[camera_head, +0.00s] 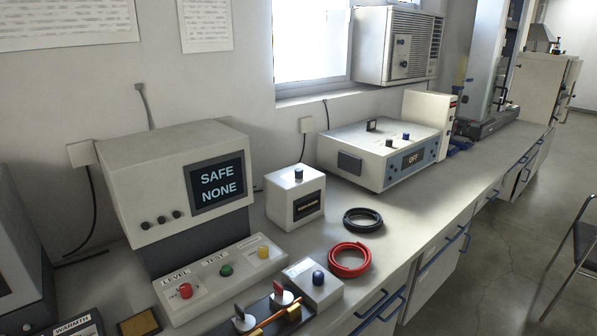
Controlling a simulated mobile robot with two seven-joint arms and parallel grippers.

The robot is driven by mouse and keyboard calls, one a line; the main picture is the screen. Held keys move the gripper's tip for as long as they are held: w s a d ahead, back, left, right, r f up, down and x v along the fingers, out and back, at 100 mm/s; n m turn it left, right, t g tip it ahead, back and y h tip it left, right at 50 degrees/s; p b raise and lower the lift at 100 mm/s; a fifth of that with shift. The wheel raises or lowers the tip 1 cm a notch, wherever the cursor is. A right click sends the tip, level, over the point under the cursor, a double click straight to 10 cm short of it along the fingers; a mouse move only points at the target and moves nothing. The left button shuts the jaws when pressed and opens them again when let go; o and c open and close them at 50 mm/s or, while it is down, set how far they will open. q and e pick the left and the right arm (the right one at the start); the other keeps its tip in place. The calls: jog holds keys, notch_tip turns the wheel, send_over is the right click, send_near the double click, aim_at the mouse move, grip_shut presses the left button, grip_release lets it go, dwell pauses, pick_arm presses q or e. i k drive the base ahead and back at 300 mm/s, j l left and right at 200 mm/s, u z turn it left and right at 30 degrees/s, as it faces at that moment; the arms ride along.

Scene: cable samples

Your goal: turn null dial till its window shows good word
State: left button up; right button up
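I cannot read any label saying null. A white box (282,212) with a black knob (298,174) on top stands on the bench right of the large tester. A dark window (308,205) on its front holds small dim lettering that I cannot read. A smaller white box (325,292) with a blue knob (318,277) stands nearer the front; I see no clear window on it. The tester's screen (217,182) reads "SAFE NONE". Neither of my grippers is in view.
A red cable coil (350,260) and a black coil (363,221) lie on the bench. A button panel (224,271) and red-tipped clamps holding an orange rod (265,318) are at the front. A white instrument (372,152) showing "OFF" stands behind. Bench right of the coils is clear.

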aim_at(298, 173)
jog(key=u, duration=0.4)
jog(key=l+u, duration=0.2)
jog(key=u, duration=0.15)
jog(key=i+l+u, duration=0.1)
jog(key=l+u, duration=0.35)
jog(key=u, duration=0.25)
jog(key=k+l+u, duration=0.1)
jog(key=l+u, duration=0.3)
jog(key=l, duration=0.95)
jog(key=k+l, duration=0.15)
jog(key=l, duration=0.25)
